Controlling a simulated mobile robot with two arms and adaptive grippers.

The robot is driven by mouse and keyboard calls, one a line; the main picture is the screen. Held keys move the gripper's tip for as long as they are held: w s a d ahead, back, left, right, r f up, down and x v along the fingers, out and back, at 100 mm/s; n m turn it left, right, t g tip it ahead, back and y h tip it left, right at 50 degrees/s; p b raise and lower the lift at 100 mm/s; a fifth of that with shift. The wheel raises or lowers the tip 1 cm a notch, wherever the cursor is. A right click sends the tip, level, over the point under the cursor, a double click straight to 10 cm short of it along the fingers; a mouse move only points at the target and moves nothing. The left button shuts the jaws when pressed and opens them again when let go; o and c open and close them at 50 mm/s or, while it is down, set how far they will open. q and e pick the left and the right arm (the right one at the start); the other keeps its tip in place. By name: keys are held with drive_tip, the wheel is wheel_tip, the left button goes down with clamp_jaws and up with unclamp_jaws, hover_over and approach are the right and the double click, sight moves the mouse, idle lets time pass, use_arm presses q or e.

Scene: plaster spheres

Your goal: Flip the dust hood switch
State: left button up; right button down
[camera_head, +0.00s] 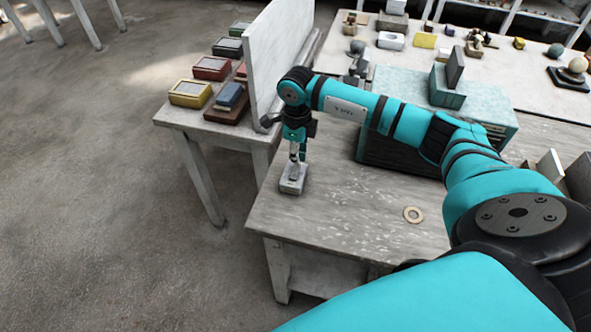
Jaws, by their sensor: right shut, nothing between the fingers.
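A small pale box, which looks like the dust hood switch (291,187), sits near the left edge of the worktable (345,215). My right gripper (296,172) points down right above it, with its fingers shut and empty. The fingertips hide part of the top of the box. I cannot tell whether they touch it, nor which way any lever on it is set. My left gripper is not in view.
A teal cabinet (488,112) stands behind my right arm. A white upright panel (277,62) and several coloured boxes, one of them yellow (190,93), are on the side table at left.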

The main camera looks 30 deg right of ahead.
sight(297, 166)
drive_tip(key=shift+f+b, duration=1.1)
drive_tip(key=shift+f, duration=0.25)
idle(0.9)
drive_tip(key=shift+r, duration=0.15)
drive_tip(key=shift+r+p, duration=2.15)
drive_tip(key=shift+r, duration=1.3)
